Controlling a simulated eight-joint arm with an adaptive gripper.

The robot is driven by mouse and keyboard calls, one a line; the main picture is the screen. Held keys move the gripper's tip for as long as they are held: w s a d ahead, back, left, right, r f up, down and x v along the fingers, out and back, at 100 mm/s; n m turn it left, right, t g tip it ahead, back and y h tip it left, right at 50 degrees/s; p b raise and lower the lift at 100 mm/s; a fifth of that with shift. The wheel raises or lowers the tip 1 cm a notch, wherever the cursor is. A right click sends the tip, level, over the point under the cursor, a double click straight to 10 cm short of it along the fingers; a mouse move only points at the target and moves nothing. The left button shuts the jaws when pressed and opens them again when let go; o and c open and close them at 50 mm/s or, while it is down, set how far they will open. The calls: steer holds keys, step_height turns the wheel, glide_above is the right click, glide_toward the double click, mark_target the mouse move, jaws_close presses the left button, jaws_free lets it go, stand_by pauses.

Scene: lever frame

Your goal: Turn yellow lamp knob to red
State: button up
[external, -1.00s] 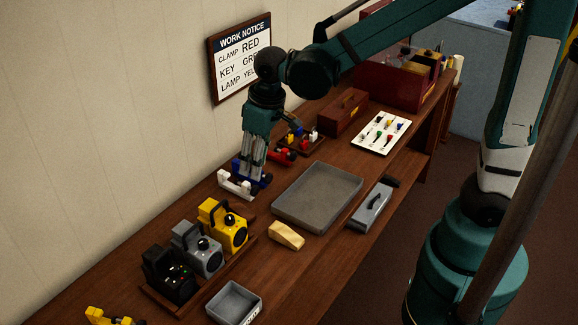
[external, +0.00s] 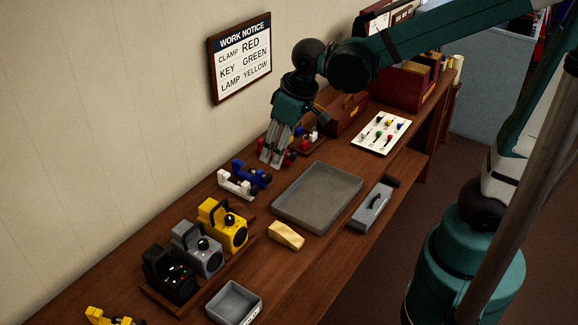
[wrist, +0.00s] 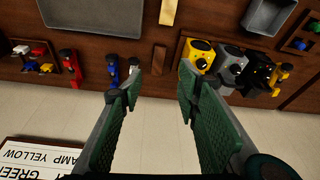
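The yellow lamp (external: 213,211) stands at the right end of a row of lamps near the wall, with a dark handle on top and a dark round part on its face. Its knob setting is too small to read. The lamp also shows in the wrist view (wrist: 197,48), upper right of centre.
The grey lamp (external: 205,260) and black lamp (external: 168,281) share the wooden tray. A grey tray (external: 318,222) and a tan wedge (external: 286,235) lie in front. The work notice (external: 240,65) hangs behind.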

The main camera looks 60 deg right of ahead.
steer(key=s+d+r+t+b, duration=0.1)
steer(key=s+d+b, duration=0.1)
steer(key=s+d, duration=0.3)
steer(key=shift+s+d+m, duration=0.2)
steer(key=shift+s+m, duration=0.05)
steer(key=shift+m, duration=0.15)
stand_by(0.5)
steer(key=shift+r+t, duration=0.1)
steer(key=shift+t, duration=0.2)
stand_by(0.4)
steer(key=shift+w+a+f+g+h+p, duration=0.15)
steer(key=shift+w+a+f+g+p, duration=0.85)
steer(key=shift+w+a+f, duration=1.6)
steer(key=shift+w+a+f+g+h+p, duration=0.1)
steer(key=shift+w+a+f+g+p, duration=1.05)
steer(key=shift+a, duration=2.7)
steer(key=shift+w+a+f+g+h+p, duration=0.15)
steer(key=shift+w+a+f+g+p, duration=0.2)
steer(key=shift+w+a+f+p, duration=1.85)
steer(key=shift+w+a+r+b, duration=0.25)
steer(key=shift+a+r+b, duration=0.1)
steer(key=shift+a+b, duration=0.15)
steer(key=shift+w+a+r+b, duration=0.2)
steer(key=shift+a+r+b, duration=0.15)
steer(key=shift+a, duration=0.1)
